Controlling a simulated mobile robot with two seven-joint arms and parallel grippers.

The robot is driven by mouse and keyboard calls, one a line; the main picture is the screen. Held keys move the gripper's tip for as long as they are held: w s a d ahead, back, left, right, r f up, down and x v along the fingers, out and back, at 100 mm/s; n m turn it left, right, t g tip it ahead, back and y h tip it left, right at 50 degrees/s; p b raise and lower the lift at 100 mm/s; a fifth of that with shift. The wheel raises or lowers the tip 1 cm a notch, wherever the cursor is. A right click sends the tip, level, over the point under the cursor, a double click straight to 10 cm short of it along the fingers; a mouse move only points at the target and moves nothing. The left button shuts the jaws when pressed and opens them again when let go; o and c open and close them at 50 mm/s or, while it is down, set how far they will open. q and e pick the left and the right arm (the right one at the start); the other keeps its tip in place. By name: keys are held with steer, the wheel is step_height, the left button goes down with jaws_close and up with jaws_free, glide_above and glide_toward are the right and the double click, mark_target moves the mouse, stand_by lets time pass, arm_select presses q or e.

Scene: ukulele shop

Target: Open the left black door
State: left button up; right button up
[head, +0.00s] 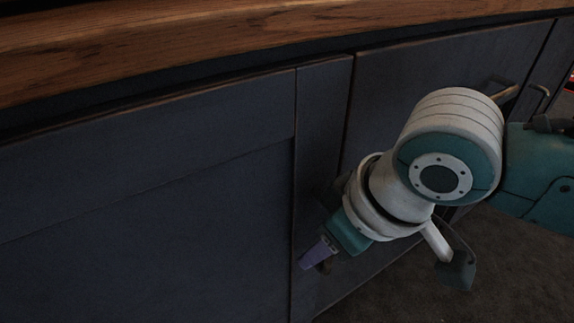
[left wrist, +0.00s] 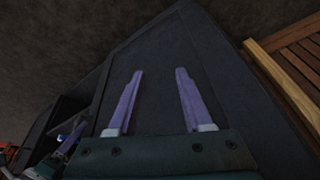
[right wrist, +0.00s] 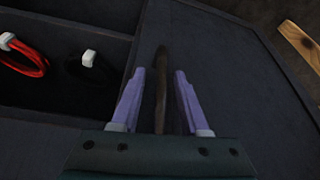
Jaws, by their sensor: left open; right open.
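The left black door (head: 150,200) is a dark framed panel that fills the left of the head view, under a wooden top. It looks shut there. My right gripper (head: 318,254) is low at the door's right-hand upright strip. In the right wrist view my right gripper (right wrist: 162,90) is open, with a brown bar handle (right wrist: 161,75) between its fingers. The fingers look apart from the bar. My left gripper (left wrist: 158,95) is open and empty in the left wrist view, over a dark panel (left wrist: 155,60). It is outside the head view.
Another dark door (head: 410,75) with a handle (head: 505,94) is to the right. The wooden top (head: 200,45) overhangs the front. Dark compartments hold a red coil (right wrist: 28,62) and a black coil (right wrist: 88,70). Bare floor (head: 400,300) lies at lower right.

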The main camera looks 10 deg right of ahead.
jaws_close()
stand_by(0.4)
stand_by(1.1)
